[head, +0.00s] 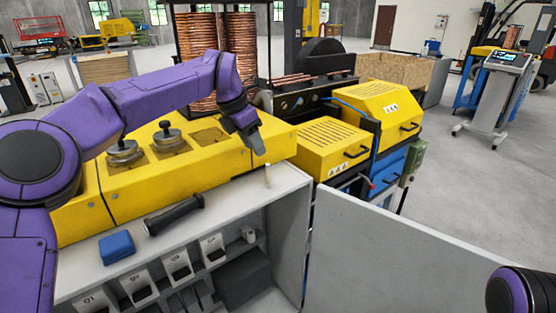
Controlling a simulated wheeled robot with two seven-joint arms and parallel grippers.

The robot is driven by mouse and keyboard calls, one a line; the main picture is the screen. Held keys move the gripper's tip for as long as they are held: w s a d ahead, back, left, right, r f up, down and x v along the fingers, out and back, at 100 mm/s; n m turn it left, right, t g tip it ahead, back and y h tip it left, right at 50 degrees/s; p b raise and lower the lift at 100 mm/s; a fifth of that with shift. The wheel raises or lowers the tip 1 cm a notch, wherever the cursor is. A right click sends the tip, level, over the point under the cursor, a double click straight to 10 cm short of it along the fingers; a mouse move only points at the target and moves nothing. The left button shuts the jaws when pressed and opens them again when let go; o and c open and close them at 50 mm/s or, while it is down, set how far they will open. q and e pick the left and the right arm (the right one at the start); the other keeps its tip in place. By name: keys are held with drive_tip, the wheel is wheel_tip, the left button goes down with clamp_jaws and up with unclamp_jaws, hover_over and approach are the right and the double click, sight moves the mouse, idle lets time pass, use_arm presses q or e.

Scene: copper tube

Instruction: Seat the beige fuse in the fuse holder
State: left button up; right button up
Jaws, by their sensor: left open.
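A small beige fuse (267,176) stands upright on the grey cabinet top, near its right end. My left gripper (259,150) points down just above and slightly left of the fuse. It is open and appears apart from the fuse, with nothing visible between its fingers. A small whitish fitting (248,234) inside the cabinet, right of the labelled switches, may be the fuse holder; it is too small to tell for sure. My right gripper is out of view; only a purple piece of my right arm shows at the bottom right.
A black torch-like tool (174,215) and a blue box (116,248) lie on the cabinet top. White switches (178,264) line the cabinet inside. A yellow housing (215,152) stands behind. The open cabinet door (400,255) extends right.

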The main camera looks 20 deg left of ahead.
sight(268, 164)
use_arm(q)
drive_tip(key=p+x, duration=0.1)
drive_tip(key=x, duration=0.2)
drive_tip(key=p+x, duration=0.1)
drive_tip(key=x, duration=0.2)
drive_tip(key=w+p+x, duration=0.1)
drive_tip(key=x, duration=0.3)
drive_tip(key=shift+d+r+p, duration=0.25)
drive_tip(key=shift+d+p, duration=0.05)
drive_tip(key=shift+d, duration=0.05)
drive_tip(key=shift+s+r, duration=0.15)
drive_tip(key=shift+s, duration=0.05)
drive_tip(key=shift+s+r, duration=0.15)
drive_tip(key=shift+s, duration=0.1)
drive_tip(key=c, duration=0.8)
drive_tip(key=shift+w, duration=0.1)
clamp_jaws()
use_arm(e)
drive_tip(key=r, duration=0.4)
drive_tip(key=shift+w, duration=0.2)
